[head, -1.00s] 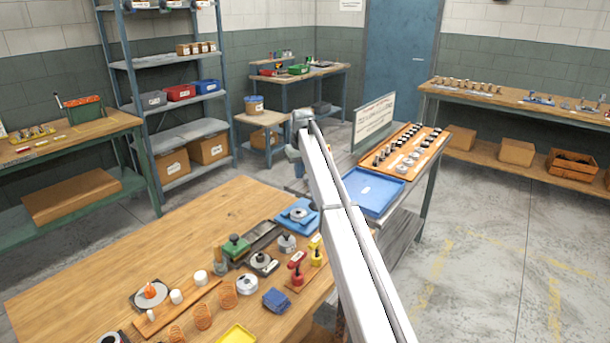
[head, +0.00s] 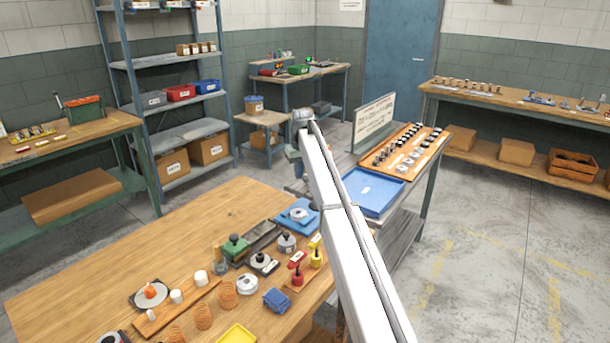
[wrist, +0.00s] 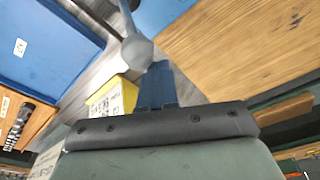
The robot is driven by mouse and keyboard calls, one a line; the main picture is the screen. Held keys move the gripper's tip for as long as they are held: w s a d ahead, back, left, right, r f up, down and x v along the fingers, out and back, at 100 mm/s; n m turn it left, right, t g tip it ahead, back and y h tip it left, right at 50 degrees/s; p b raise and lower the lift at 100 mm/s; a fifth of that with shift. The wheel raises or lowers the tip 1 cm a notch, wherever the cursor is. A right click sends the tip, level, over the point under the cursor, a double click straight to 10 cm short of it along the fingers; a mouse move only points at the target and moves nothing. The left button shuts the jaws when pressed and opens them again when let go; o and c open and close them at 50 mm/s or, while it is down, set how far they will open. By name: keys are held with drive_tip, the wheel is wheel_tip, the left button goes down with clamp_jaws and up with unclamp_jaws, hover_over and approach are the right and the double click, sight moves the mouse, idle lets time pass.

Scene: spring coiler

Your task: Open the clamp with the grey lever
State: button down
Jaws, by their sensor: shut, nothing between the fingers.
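A grey lever (wrist: 137,50) with a rounded end shows at the top centre of the wrist view, just ahead of my fingertips. My gripper (wrist: 157,72) is shut and empty, its blue fingers together close beside the lever's rounded end. I cannot tell whether they touch it. A yellow block with printed writing (wrist: 112,98) is just left of the fingers. The clamp's body is not clear in the wrist view. In the head view my white arm hides the gripper and the lever.
The wooden workbench (head: 150,235) carries several small parts, coils and a blue-based fixture (head: 297,213) near its right edge. A cart beyond holds a blue tray (head: 372,190), also in the wrist view (wrist: 45,45), and a wooden parts board (head: 428,160). The bench's left part is clear.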

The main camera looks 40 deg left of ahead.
drive_tip(key=shift+d, duration=0.1)
drive_tip(key=shift+d+r, duration=0.25)
drive_tip(key=shift+d, duration=0.95)
drive_tip(key=shift+d+r, duration=0.25)
drive_tip(key=shift+d, duration=0.4)
drive_tip(key=shift+d, duration=0.1)
drive_tip(key=shift+s+d, duration=0.1)
drive_tip(key=shift+d, duration=0.65)
